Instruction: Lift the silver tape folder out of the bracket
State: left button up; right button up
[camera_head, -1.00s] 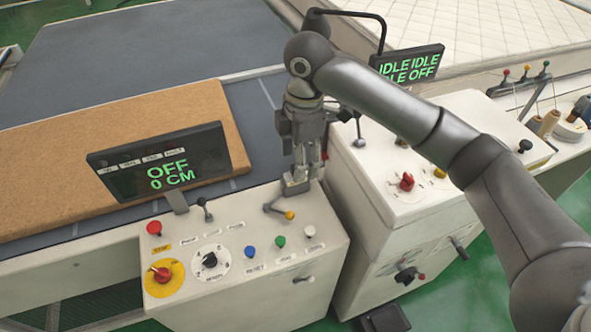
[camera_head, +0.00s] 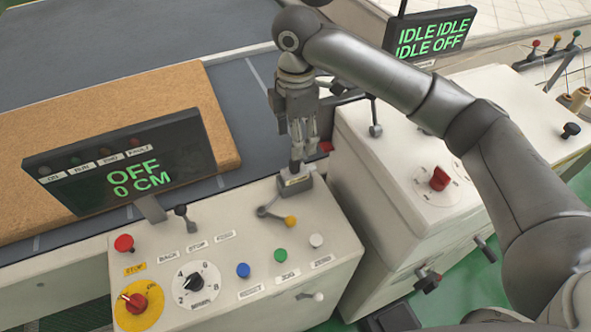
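The small silver piece at the back edge of the white control box, which looks like the tape folder (camera_head: 294,184), sits beside a grey lever with a yellow knob. The bracket cannot be told apart from it at this size. My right gripper (camera_head: 297,158) points down directly over the silver piece, with its fingertips at or just above its top. The fingers look close together, but whether they are closed on it cannot be made out. My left gripper is not in view.
The control box (camera_head: 240,215) carries buttons, dials and a display (camera_head: 120,165) reading OFF 0 CM. A brown panel (camera_head: 90,130) lies on the dark table behind. A second white cabinet (camera_head: 385,170) with a red knob (camera_head: 440,178) stands close on the right, below my arm.

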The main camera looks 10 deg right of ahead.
aim_at(297, 165)
jog(key=f, duration=0.3)
jog(key=shift+s+p, duration=0.35)
jog(key=shift+s, duration=0.05)
notch_tip(297, 165, down, 5)
jog(key=shift+s+r+p, duration=0.1)
jog(key=shift+p, duration=0.95)
jog(key=shift+f, duration=0.5)
jog(key=c, duration=1.2)
grip_shut()
jog(key=shift+r, duration=0.1)
